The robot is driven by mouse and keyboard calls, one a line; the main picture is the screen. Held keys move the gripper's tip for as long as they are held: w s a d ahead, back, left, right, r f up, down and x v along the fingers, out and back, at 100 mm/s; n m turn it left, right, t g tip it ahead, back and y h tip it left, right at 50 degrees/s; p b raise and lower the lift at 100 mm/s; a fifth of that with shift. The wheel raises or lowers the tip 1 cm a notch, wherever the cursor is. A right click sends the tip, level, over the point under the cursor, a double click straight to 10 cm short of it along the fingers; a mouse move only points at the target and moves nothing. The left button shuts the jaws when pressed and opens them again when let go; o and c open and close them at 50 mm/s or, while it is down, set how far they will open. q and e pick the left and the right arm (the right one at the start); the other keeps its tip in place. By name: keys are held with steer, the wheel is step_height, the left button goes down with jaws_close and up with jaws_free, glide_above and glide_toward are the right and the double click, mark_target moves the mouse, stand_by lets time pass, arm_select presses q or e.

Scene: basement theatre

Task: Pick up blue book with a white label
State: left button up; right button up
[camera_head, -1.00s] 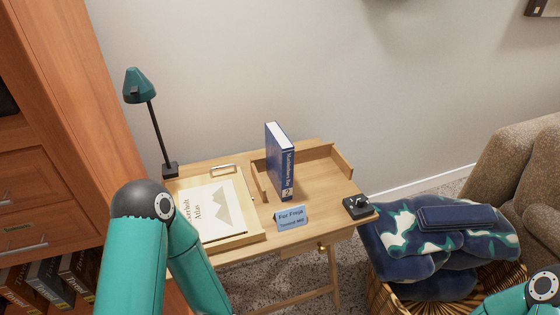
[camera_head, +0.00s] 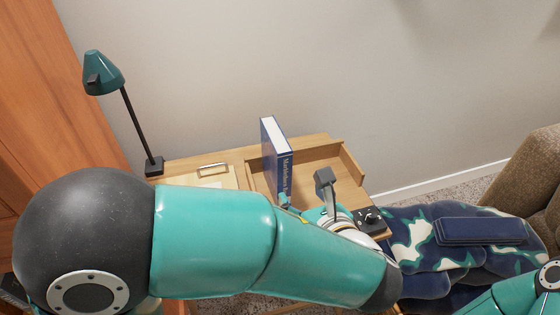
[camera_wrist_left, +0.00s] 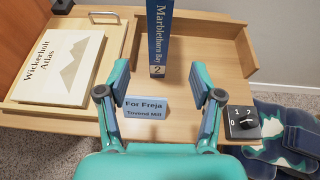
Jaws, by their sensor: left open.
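The blue book (camera_head: 276,158) stands upright on the desk, with white page edges on top. In the left wrist view its blue spine (camera_wrist_left: 159,35) faces me, reads "Marblethorn Bay" and has a pale label with a "2" near its foot. My left gripper (camera_head: 305,192) is in front of the book, its fingers spread. In the left wrist view the open, empty gripper (camera_wrist_left: 158,75) has one finger on each side of the spine's line, short of the book. My arm hides the lower desk in the head view. My right gripper is out of view.
A black dial box (camera_wrist_left: 241,122) is at the right; the Wickerholt Atlas (camera_wrist_left: 62,65) lies left. A raised wooden rim (camera_head: 349,165) borders the book's area. A lamp (camera_head: 104,72) stands at the left.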

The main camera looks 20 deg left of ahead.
mark_target(279, 167)
arm_select(q)
steer(key=b+x, duration=0.2)
steer(key=x, duration=1.4)
steer(key=shift+a+r, duration=0.1)
steer(key=shift+a, duration=0.05)
steer(key=shift+c, duration=0.2)
jaws_close()
steer(key=shift+r, duration=0.1)
